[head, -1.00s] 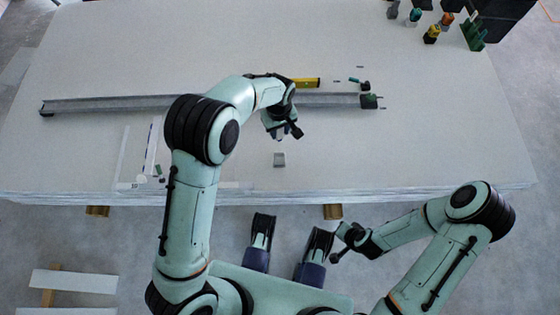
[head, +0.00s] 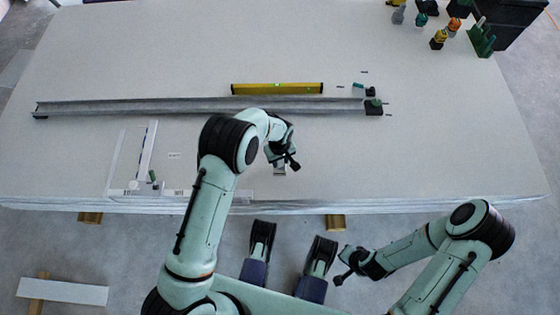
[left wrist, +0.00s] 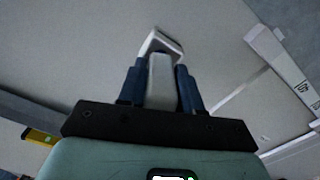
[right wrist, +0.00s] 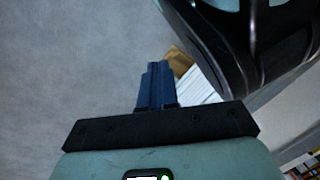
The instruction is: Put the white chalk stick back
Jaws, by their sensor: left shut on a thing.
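The white chalk stick (left wrist: 161,82) is a pale block between the blue fingers of my left gripper (left wrist: 160,72) in the left wrist view. That gripper is shut on it. A small grey-white open holder (left wrist: 163,43) lies just beyond the fingertips; I cannot tell whether the chalk touches it. In the head view the holder (head: 280,171) is mostly hidden beneath my left gripper (head: 281,161), near the panel's front edge. The chalk is hidden there. My right gripper (right wrist: 156,85) is shut and empty, off the panel's front side.
The large pale panel stack (head: 430,150) is mostly bare right of the holder. A long metal rail (head: 190,106) and a yellow level (head: 277,88) lie behind. A white square (head: 146,155) lies left. Several coloured tools (head: 438,39) stand at the back right.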

